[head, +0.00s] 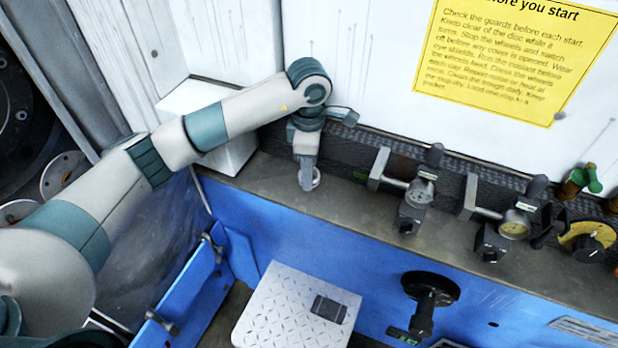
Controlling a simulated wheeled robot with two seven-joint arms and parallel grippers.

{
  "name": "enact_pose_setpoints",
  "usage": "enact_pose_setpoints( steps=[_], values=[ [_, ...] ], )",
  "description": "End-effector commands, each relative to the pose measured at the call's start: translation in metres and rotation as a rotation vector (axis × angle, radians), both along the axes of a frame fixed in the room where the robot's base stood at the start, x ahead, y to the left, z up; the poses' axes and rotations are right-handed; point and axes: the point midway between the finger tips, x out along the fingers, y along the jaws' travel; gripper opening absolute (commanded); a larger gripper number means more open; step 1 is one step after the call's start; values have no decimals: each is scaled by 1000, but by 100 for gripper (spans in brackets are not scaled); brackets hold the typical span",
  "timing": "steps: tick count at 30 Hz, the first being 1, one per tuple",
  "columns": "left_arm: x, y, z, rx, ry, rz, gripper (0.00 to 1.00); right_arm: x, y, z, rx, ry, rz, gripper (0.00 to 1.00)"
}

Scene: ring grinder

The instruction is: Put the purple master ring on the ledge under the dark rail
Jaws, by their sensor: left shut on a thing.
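My left gripper (308,182) points down at the dark rail (345,158), over the left part of the grey ledge (345,207). It is shut on a small ring (316,177), mostly hidden by the fingers. The bit that shows looks pale grey, and I cannot make out purple on it. I cannot tell whether the ring touches the ledge. No other ring that looks purple is in view. My right gripper is not in view.
Two dial gauges on stands, a left one (419,192) and a right one (514,225), stand on the ledge to the right. A yellow-black dial (588,245) is beyond. A white patterned plate (285,305) lies below, near a black handwheel (431,288).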

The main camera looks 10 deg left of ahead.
Motion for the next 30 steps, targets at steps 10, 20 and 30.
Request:
enact_pose_setpoints(
  steps=[10, 20, 30],
  values=[
    [-1, 0, -23, 1, 3, 1, 15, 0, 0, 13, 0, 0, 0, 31],
    [0, 0, -37, 1, -1, -1, 15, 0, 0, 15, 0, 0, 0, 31],
    [0, 0, -40, 1, 0, -1, 59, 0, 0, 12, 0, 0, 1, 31]
  ],
)
